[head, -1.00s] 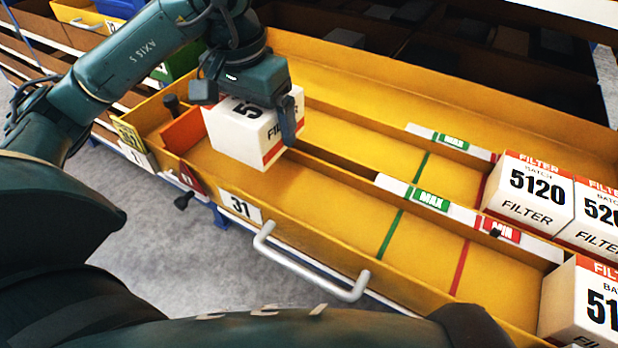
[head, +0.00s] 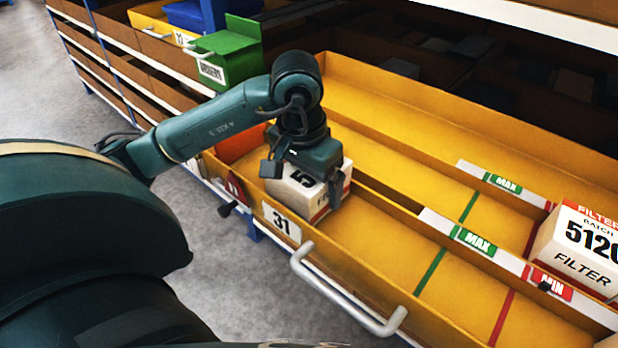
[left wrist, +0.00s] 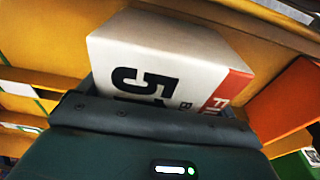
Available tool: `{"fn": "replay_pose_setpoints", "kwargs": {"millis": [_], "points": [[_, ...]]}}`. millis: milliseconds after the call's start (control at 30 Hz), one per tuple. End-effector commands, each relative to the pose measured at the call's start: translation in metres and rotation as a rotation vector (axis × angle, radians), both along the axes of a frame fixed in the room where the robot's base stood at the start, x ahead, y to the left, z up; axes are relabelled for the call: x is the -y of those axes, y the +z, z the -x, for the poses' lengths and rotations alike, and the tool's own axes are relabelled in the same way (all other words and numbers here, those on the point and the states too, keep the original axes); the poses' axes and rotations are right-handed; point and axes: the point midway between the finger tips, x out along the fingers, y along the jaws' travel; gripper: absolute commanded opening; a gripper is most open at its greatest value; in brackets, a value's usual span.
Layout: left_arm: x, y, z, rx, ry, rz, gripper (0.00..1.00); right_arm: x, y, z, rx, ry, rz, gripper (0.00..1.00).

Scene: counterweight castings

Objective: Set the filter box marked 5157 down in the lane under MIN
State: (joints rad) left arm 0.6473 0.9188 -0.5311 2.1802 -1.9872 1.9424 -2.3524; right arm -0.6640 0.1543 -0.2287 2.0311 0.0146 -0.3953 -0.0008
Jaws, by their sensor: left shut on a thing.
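In the left wrist view the box (left wrist: 165,60) shows "51", the rest hidden by the gripper. The red MIN label (head: 551,286) and green MAX label (head: 474,241) are on the divider, far right of the box. My right gripper is not in view.
Another white box marked 5120 (head: 580,250) stands in the rear lane at right. A divider runs between the lanes. The front wall carries a 31 plate (head: 282,222) and a bar handle (head: 345,297). The front lane is clear between the held box and the red line (head: 502,317).

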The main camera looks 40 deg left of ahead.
Motion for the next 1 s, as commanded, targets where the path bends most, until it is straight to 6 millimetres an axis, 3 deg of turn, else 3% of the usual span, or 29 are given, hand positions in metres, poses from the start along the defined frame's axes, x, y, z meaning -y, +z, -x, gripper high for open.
{"fn": "replay_pose_setpoints", "kwargs": {"millis": [100, 133, 233, 633, 1000], "points": [[0.000, -0.005, 0.000, 0.002, 0.000, -0.001, 0.61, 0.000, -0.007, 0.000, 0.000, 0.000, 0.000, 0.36], [0.000, -0.005, 0.000, 0.001, 0.000, -0.001, 0.92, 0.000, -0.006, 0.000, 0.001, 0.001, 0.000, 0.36], [0.000, -0.003, 0.000, 0.000, 0.000, 0.000, 1.00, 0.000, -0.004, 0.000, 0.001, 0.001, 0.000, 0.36], [0.000, 0.007, 0.000, 0.004, 0.000, -0.001, 1.00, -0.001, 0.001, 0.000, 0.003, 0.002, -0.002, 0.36], [-0.002, 0.078, 0.008, 0.006, 0.001, -0.003, 1.00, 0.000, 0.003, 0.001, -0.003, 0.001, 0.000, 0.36]]}}
